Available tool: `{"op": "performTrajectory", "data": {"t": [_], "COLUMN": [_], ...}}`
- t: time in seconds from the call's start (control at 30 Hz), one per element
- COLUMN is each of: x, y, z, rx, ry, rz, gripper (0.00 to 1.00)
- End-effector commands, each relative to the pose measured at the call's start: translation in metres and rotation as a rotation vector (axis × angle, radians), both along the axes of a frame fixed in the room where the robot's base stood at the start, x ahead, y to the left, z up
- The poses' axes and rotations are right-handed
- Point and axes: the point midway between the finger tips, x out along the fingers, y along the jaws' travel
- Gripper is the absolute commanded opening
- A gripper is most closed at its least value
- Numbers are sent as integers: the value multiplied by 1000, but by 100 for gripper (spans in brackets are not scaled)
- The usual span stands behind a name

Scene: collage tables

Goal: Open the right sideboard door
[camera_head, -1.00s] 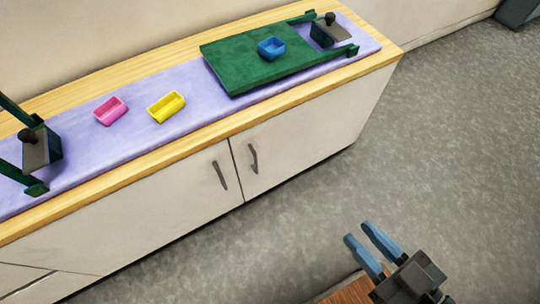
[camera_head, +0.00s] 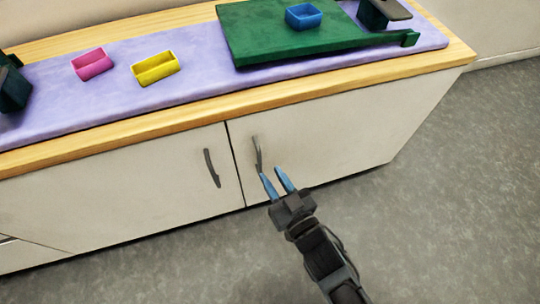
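The right sideboard door (camera_head: 335,135) is a pale panel and is shut. Its dark upright handle (camera_head: 257,152) sits near the door's left edge, beside the gap between the two doors. My gripper (camera_head: 274,181) has two blue fingers, spread apart with nothing seen between them. The fingertips point up toward the handle and appear just below its lower end. I cannot tell whether the left finger touches the handle. The left door (camera_head: 130,185) is also shut, with its own dark handle (camera_head: 212,168) near its right edge.
The sideboard's wooden top (camera_head: 190,115) carries a purple runner (camera_head: 205,75), a green board (camera_head: 265,40) with a blue tray (camera_head: 304,16), a pink tray (camera_head: 92,64) and a yellow tray (camera_head: 155,68). Grey floor (camera_head: 450,210) in front and to the right is clear.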

Motion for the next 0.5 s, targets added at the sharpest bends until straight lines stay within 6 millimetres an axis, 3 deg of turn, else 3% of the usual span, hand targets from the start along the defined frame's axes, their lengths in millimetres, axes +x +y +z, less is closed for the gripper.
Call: {"op": "performTrajectory", "data": {"t": [0.5], "x": [60], "y": [31], "z": [0], "rx": [0], "ry": [-2], "rz": [1], "gripper": [30]}}
